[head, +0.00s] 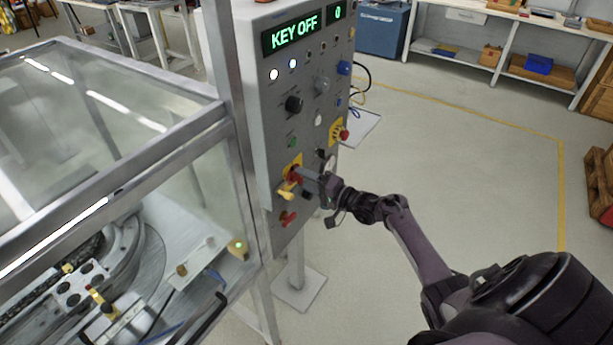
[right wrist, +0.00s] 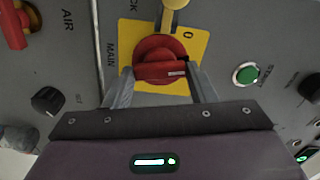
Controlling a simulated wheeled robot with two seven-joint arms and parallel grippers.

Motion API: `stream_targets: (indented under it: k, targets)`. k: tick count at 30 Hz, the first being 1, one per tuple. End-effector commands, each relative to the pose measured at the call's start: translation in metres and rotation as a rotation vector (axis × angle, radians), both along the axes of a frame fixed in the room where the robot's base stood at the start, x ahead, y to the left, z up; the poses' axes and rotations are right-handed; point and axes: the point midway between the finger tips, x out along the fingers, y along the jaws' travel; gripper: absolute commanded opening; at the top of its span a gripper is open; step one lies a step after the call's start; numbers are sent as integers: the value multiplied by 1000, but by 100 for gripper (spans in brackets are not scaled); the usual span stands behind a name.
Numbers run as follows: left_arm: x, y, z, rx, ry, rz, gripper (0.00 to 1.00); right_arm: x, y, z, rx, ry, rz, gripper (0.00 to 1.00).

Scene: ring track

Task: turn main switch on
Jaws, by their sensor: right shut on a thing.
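The main switch is a red rotary knob on a yellow plate; it shows in the right wrist view (right wrist: 160,60) and in the head view (head: 293,174) low on the grey control panel (head: 276,108). A yellow piece (head: 286,190), seemingly a lock, hangs beside the knob. My right gripper (head: 305,175) is at the panel, its two fingers on either side of the red knob in the right wrist view (right wrist: 162,88), shut on it. The knob's white mark points toward the right, near the "0" label, in the right wrist view. The panel display (head: 296,32) reads "KEY OFF". My left gripper is not in view.
A red air valve handle (head: 287,218) sits just below the main switch, and a red emergency button (head: 343,135) sits above right. A glass-walled machine enclosure (head: 100,150) stands left of the panel. The floor to the right is open.

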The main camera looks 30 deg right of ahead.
Motion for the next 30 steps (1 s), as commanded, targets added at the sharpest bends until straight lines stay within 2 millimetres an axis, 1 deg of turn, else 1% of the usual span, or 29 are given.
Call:
stream_targets:
  k: [1,3,12,30]
  targets:
    - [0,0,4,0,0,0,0,1,-1,3,32,10,-3,28]
    - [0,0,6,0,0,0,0,1,-1,3,73,27,-3,28]
    - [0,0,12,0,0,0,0,1,-1,1,193,78,-3,28]
    - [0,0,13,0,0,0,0,1,-2,0,226,92,-4,28]
